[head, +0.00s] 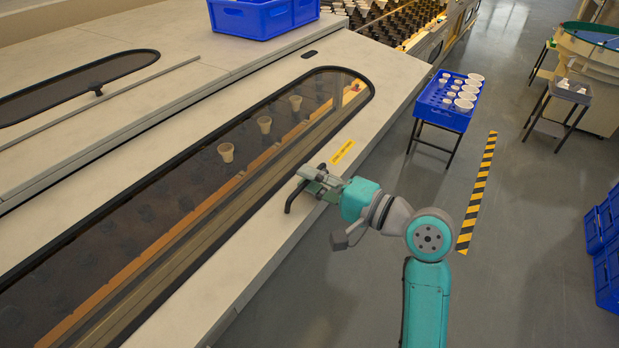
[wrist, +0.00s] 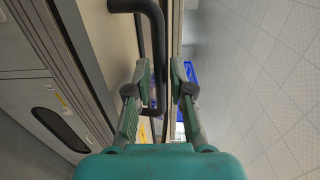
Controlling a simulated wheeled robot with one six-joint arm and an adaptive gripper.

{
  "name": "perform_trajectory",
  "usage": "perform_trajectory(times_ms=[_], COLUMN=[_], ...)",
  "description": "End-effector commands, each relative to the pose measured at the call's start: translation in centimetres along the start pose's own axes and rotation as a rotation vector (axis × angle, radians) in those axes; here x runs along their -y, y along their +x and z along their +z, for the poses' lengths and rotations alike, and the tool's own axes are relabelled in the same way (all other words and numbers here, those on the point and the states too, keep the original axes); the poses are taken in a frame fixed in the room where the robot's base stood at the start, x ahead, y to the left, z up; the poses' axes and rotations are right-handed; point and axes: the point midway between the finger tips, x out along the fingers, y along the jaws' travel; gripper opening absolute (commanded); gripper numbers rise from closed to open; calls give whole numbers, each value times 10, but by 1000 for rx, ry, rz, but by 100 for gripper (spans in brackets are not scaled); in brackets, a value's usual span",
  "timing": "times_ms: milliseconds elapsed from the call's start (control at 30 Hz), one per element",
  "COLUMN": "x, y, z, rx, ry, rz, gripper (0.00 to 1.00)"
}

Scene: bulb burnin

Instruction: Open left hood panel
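A pale hood panel (head: 262,232) with a long dark-framed window (head: 150,225) lies in front of me in the head view and looks closed. Its black handle (head: 290,200) stands near the panel's right edge. The handle also shows in the wrist view (wrist: 157,40) as a bent black bar. My gripper (head: 312,180) is at the handle. In the wrist view my gripper's two fingers (wrist: 162,75) are apart, with the bar running between them, nearer the left finger. I cannot tell whether either finger touches it.
Another panel with a dark window (head: 75,85) lies at upper left. A blue crate (head: 262,15) stands at the back. A blue tray of white cups (head: 447,100) stands on the right, with a striped floor strip (head: 478,190) and blue crates (head: 607,250). Floor between is clear.

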Motion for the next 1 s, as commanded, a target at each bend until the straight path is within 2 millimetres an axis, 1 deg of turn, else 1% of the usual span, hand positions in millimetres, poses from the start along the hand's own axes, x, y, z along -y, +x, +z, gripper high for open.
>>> perform_trajectory(times_ms=[100, 367, 467, 733, 833, 1000], x=[0, 0, 0, -1, -14, -48], y=[5, 6, 5, 5, 7, 14], z=[0, 0, 0, 0, 0, 1], rx=[1, 0, 0, 0, 1, 2], ry=[0, 0, 0, 0, 4, 5], rz=[0, 0, 0, 1, 4, 4], gripper=[22, 22, 0, 0, 0, 0])
